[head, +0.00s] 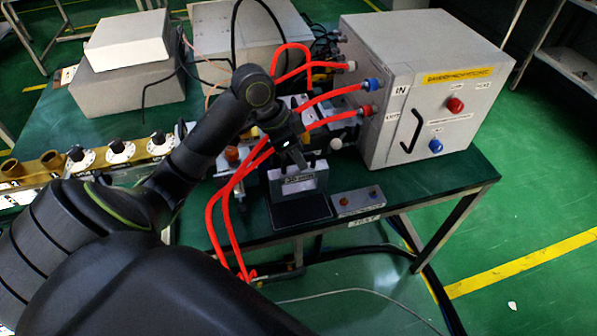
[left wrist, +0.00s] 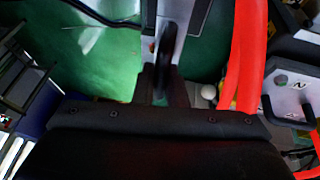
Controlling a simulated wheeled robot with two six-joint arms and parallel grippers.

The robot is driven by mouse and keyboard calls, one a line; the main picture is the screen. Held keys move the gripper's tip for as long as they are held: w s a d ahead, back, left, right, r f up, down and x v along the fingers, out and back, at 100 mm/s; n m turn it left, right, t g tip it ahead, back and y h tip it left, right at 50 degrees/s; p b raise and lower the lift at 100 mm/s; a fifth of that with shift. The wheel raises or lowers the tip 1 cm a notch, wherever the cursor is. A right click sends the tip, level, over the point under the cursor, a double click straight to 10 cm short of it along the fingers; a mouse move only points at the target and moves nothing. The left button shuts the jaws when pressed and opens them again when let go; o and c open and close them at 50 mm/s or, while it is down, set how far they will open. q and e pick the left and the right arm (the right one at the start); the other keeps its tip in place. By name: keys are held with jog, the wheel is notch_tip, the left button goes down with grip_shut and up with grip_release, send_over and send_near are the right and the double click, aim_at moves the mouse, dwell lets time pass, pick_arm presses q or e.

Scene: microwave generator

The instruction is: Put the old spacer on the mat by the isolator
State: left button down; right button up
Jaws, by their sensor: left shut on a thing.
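My left gripper (head: 292,158) is over the table, just above a grey labelled block (head: 298,184) that may be the isolator. In the left wrist view my left gripper (left wrist: 164,85) is shut on a dark, thin, rounded piece (left wrist: 166,50), seen nearly edge-on, which I take for the old spacer. In the head view the gripper and arm hide this piece. A dark mat (head: 301,209) lies bare on the table in front of the grey block. My right gripper is not in view.
Red hoses (head: 213,215) run past the gripper to a grey cabinet (head: 415,95) at the right. A small button box (head: 358,201) sits right of the mat. A holder row with dials (head: 118,150) is at the left. Grey boxes (head: 130,75) stand at the back.

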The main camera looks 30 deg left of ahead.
aim_at(297, 169)
pick_arm(q)
jog(key=shift+f, duration=2.35)
jog(key=shift+w, duration=0.1)
jog(key=c, duration=1.9)
grip_release()
jog(key=shift+f, duration=0.15)
jog(key=o, duration=0.4)
jog(key=v, duration=1.2)
jog(key=shift+d, duration=0.1)
